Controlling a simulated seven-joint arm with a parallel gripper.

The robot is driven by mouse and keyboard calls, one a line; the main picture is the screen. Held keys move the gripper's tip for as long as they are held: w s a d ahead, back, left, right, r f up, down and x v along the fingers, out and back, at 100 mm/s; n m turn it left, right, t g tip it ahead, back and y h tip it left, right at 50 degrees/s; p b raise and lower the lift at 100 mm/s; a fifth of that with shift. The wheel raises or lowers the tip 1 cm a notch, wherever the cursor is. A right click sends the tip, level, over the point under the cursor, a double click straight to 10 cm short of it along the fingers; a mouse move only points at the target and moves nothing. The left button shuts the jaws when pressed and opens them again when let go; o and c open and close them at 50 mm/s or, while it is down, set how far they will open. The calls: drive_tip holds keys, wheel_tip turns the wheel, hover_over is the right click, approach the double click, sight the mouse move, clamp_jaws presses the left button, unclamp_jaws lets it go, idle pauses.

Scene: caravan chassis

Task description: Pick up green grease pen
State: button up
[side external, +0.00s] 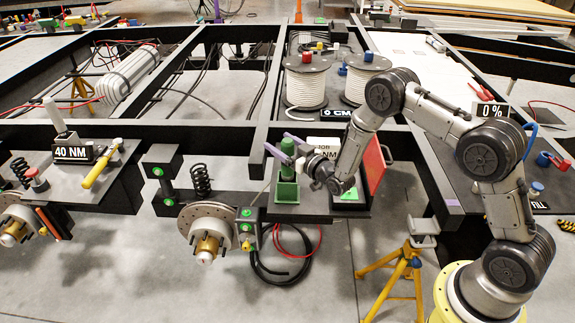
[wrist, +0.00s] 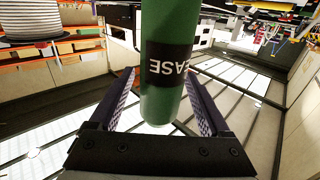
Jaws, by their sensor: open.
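The green grease pen (side external: 288,148) stands upright in a green holder block (side external: 287,190) on a dark tray. My gripper (side external: 286,145) is level with the pen's upper part, its two purple fingers open on either side of it. In the wrist view the pen (wrist: 167,100) is a large green cylinder with a black band whose visible letters read "EASE" upside down. It lies between the open fingers of my gripper (wrist: 160,88), with a gap visible on each side. I cannot tell whether either finger touches it.
A brake disc (side external: 207,225) with a spring is to the left. Cable spools (side external: 306,82) stand behind, and a yellow stand (side external: 395,275) is at front right.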

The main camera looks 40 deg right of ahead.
drive_tip(key=shift+w, duration=0.3)
clamp_jaws()
idle(1.1)
drive_tip(key=shift+r, duration=0.15)
